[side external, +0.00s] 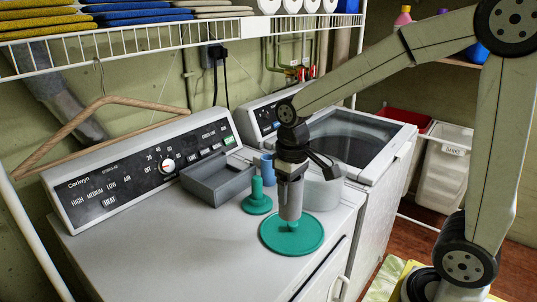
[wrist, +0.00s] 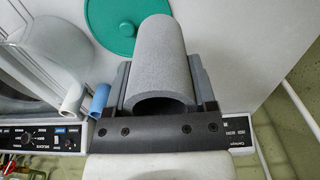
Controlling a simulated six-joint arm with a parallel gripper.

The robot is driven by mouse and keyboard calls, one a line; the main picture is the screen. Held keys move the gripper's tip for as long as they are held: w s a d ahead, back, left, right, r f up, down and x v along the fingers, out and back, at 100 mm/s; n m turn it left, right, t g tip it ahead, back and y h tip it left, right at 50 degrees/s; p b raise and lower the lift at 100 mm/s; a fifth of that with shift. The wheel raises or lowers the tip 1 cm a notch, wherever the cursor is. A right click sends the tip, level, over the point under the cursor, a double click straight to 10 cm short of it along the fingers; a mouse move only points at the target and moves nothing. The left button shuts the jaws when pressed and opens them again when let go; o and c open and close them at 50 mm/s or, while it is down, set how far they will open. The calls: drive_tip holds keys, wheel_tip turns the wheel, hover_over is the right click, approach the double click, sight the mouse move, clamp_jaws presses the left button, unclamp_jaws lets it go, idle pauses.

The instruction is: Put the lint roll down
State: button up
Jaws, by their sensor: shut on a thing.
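The lint roll (side external: 290,200) is a grey hollow cylinder, and it also shows in the wrist view (wrist: 163,55). My gripper (side external: 292,172) is shut on it, with a jaw on each side in the wrist view (wrist: 168,98). In the side view the roll is upright above a wide teal disc (side external: 280,243) on the white washer top. A short teal peg shows just below the roll. In the wrist view the disc (wrist: 105,35) lies beyond the roll, which covers part of it. I cannot tell whether the roll touches the disc.
A smaller teal stand with a post (side external: 257,198) is left of the roll. A grey tray (side external: 215,180) sits by the control panel. A blue cylinder (wrist: 99,100) and a translucent tub (side external: 322,190) stand close by. The washer top's front left is clear.

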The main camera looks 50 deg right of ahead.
drive_tip(key=shift+s+a+r, duration=0.2)
drive_tip(key=shift+s+a, duration=0.1)
drive_tip(key=shift+s, duration=0.35)
drive_tip(key=w+f, duration=0.9)
drive_tip(key=w, duration=0.4)
drive_tip(key=shift+w+d+f, duration=0.15)
drive_tip(key=shift+w, duration=0.1)
drive_tip(key=shift+w+f, duration=0.1)
drive_tip(key=shift+w+f, duration=0.2)
drive_tip(key=shift+f, duration=1.55)
drive_tip(key=shift+f, duration=0.15)
